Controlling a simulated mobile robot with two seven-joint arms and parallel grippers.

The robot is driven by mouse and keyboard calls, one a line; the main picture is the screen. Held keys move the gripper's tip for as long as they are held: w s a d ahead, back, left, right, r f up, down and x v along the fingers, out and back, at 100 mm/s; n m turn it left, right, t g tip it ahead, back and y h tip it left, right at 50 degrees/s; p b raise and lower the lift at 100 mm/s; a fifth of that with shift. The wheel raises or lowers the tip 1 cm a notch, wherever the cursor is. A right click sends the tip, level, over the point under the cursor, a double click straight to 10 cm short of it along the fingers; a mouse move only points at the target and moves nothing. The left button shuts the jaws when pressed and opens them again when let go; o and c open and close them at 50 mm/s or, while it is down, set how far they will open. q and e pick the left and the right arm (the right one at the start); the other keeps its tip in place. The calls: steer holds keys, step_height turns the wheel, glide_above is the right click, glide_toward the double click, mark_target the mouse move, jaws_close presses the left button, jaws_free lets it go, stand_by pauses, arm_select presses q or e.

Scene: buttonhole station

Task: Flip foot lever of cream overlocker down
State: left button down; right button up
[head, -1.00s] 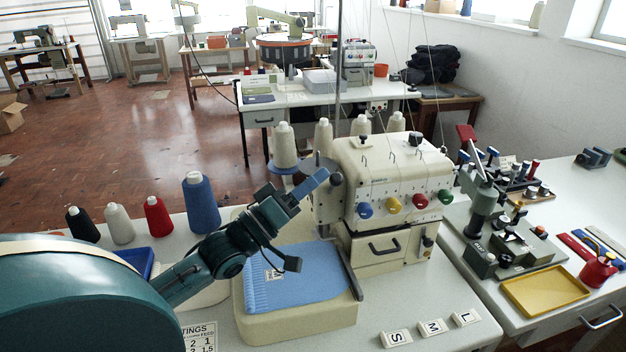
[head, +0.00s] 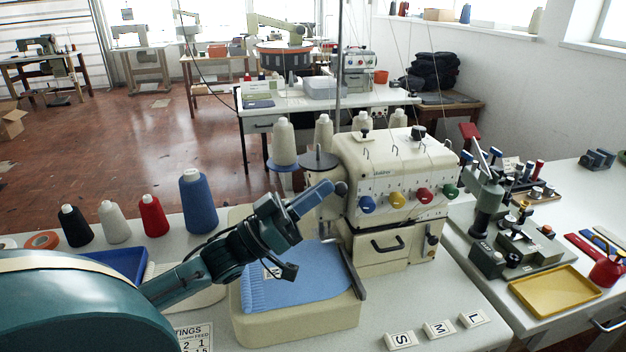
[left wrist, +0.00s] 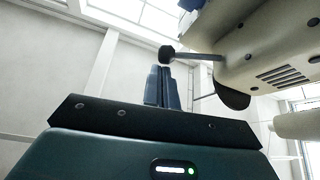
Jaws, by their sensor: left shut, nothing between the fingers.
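The cream overlocker (head: 390,165) stands on the table in the head view, with blue, yellow, red and green dials on its front. Its foot lever (head: 341,187) shows as a dark round knob at the machine's left side. In the left wrist view the lever's knob (left wrist: 167,54) sits on a thin rod reaching from the cream body. My left gripper (head: 322,193) is shut and empty, its fingertips right at the knob. In the left wrist view the fingertips (left wrist: 162,70) are close to the knob; I cannot tell whether they touch. My right gripper is out of view.
A blue cloth (head: 300,285) lies on the cream bed under my left gripper. Thread cones stand behind, including a blue one (head: 197,203). A spool disc (head: 319,160) is close above the fingertips. Size tags (head: 437,329) lie at the front; a yellow tray (head: 555,290) is at right.

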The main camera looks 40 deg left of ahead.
arm_select(q)
steer(key=s+a+f+m+h, duration=0.1)
steer(key=s+a+m, duration=0.1)
steer(key=s+a, duration=0.5)
steer(key=s, duration=0.3)
steer(key=shift+s+a+f, duration=0.15)
steer(key=shift+s+a, duration=0.1)
steer(key=shift+a, duration=0.05)
steer(key=shift+g, duration=0.3)
stand_by(0.6)
